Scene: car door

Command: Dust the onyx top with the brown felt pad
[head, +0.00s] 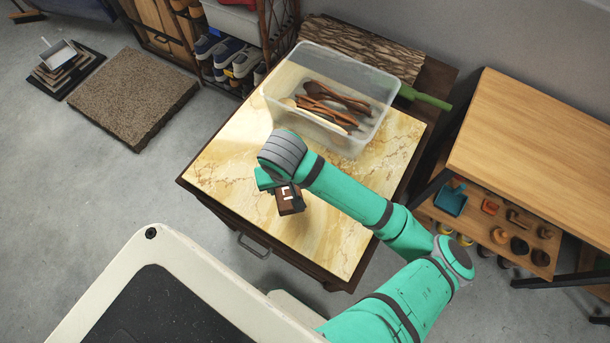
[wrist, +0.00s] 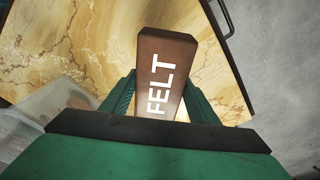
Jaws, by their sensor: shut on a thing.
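The onyx top (head: 225,165) is a yellow, veined stone slab on a dark brown cabinet in the middle of the head view. It also fills much of the wrist view (wrist: 60,40). The brown felt pad (head: 291,203) is a block with white lettering, and it reads FELT in the wrist view (wrist: 166,75). My gripper (wrist: 156,100) is shut on the pad, with a green finger on each side. In the head view my gripper (head: 284,192) is over the near part of the top. I cannot tell whether the pad touches the stone.
A clear plastic bin (head: 345,125) with several wooden utensils stands on the far part of the top. A bark-textured log (head: 365,50) and a green-handled thing (head: 425,97) lie behind it. A wooden table (head: 545,125) is at right. The near left of the top is clear.

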